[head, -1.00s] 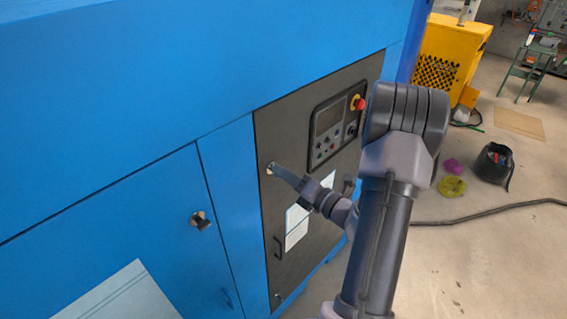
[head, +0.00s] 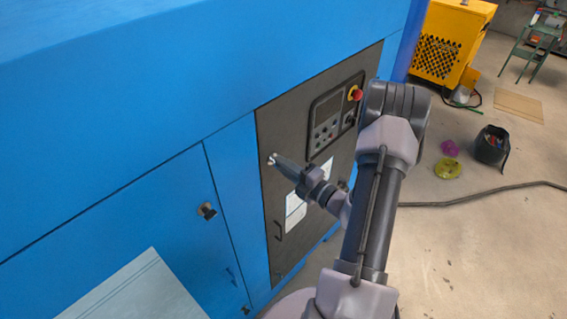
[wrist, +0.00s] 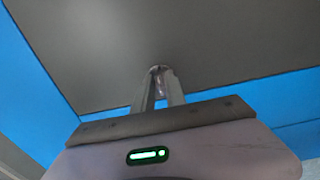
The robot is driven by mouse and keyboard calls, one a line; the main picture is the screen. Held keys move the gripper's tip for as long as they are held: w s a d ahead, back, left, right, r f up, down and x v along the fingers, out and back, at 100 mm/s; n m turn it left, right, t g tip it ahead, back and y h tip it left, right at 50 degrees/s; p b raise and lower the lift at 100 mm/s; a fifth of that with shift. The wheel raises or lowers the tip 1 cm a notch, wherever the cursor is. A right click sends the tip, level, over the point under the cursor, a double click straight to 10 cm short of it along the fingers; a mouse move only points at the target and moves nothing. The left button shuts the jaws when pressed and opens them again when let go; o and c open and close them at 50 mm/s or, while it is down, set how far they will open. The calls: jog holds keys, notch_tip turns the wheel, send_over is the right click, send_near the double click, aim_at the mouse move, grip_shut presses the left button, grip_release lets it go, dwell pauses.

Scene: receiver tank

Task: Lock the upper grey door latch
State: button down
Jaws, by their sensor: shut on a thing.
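The grey door (head: 284,220) is a dark panel set in the blue cabinet, and it looks flush with its frame. The upper latch (head: 271,160) is a small metallic fitting near the door's upper left edge. My gripper (head: 276,161) reaches it from the right, with its fingertips at the latch. In the wrist view my gripper (wrist: 160,72) has its two fingers converging on the small latch (wrist: 161,84), which is mostly hidden between the tips. The exact turn of the latch cannot be told.
A control panel (head: 335,112) with a red emergency button (head: 355,93) sits right of the latch. White sheets (head: 295,207) and a handle (head: 278,231) are lower on the door. A hose (head: 470,195) crosses the floor.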

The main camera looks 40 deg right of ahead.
dwell(0.4)
jog(key=c, duration=1.5)
grip_release()
jog(key=shift+c, duration=0.2)
jog(key=s+d, duration=0.1)
jog(key=s, duration=1.6)
jog(key=shift+s+d+b, duration=0.2)
jog(key=shift+b, duration=0.2)
